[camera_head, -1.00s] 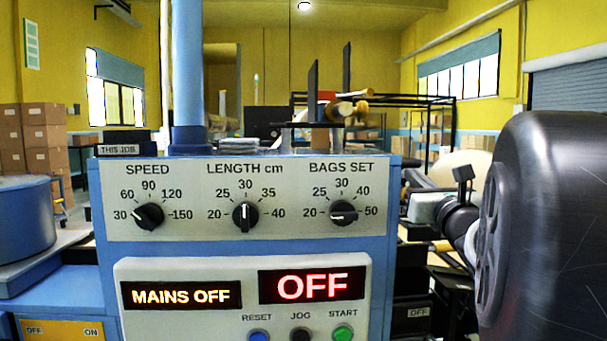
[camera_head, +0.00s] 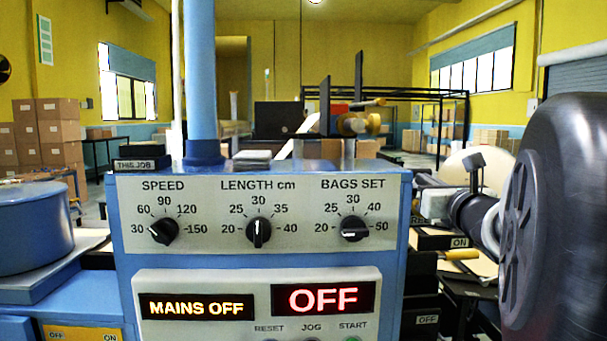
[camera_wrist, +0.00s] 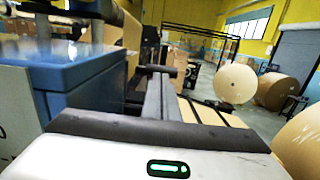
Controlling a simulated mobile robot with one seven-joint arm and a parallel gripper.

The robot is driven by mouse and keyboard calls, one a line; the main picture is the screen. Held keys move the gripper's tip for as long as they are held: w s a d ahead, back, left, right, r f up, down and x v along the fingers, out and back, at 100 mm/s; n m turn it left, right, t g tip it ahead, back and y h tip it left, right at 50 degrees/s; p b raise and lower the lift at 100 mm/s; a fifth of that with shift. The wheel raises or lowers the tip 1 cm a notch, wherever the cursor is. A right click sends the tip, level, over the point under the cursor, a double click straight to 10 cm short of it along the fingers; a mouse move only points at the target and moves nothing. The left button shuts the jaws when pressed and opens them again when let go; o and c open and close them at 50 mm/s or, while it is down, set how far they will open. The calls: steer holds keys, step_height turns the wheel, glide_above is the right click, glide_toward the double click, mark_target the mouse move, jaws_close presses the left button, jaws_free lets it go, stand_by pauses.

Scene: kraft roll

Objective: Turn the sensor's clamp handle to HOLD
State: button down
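My gripper (camera_wrist: 160,95) shows in the wrist view as dark finger bars reaching forward from its pale body, beside the blue machine housing. The bars look close together, but whether a gap lies between them is unclear. In the head view, a white part of my arm's end (camera_head: 437,204) is right of the control panel, and its fingers cannot be made out. I cannot identify the sensor, its clamp handle or a HOLD mark in either view. A yellow-orange handle (camera_head: 460,254) sits below an ON label (camera_head: 460,242) in the head view; what it belongs to is unclear.
The blue machine's control panel (camera_head: 259,216) fills the centre, with three knobs and displays reading MAINS OFF and OFF. A blue drum (camera_head: 30,232) stands left. Large paper rolls (camera_wrist: 235,83) stand beyond my gripper. Stacked boxes (camera_head: 45,135) are at the far left.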

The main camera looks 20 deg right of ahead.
step_height(320, 180, up, 2)
steer(key=g+p, duration=0.1)
steer(key=p, duration=0.2)
steer(key=shift+w+r+y, duration=0.15)
steer(key=shift+r+y, duration=0.05)
steer(key=shift+y, duration=0.1)
steer(key=g+p, duration=0.1)
steer(key=r+p, duration=0.1)
steer(key=p, duration=0.1)
steer(key=shift+w+d+r+g, duration=0.1)
steer(key=shift+w+r+g, duration=0.15)
steer(key=shift+w+g, duration=0.15)
steer(key=shift+w+r+p, duration=0.25)
steer(key=shift+r+p, duration=0.05)
steer(key=shift+p, duration=0.65)
steer(key=w+r, duration=0.1)
steer(key=w+d+r+p, duration=0.1)
steer(key=w+r, duration=0.1)
steer(key=shift+w+r, duration=0.2)
steer(key=shift+w, duration=0.05)
steer(key=shift+w+d+r+p, duration=0.2)
steer(key=shift+w+r, duration=0.2)
steer(key=shift+w, duration=0.4)
steer(key=shift+w+d+r+p, duration=0.1)
steer(key=shift+w+d+r, duration=0.2)
steer(key=shift+w, duration=0.5)
steer(key=shift+a, duration=0.1)
steer(key=shift+r, duration=0.1)
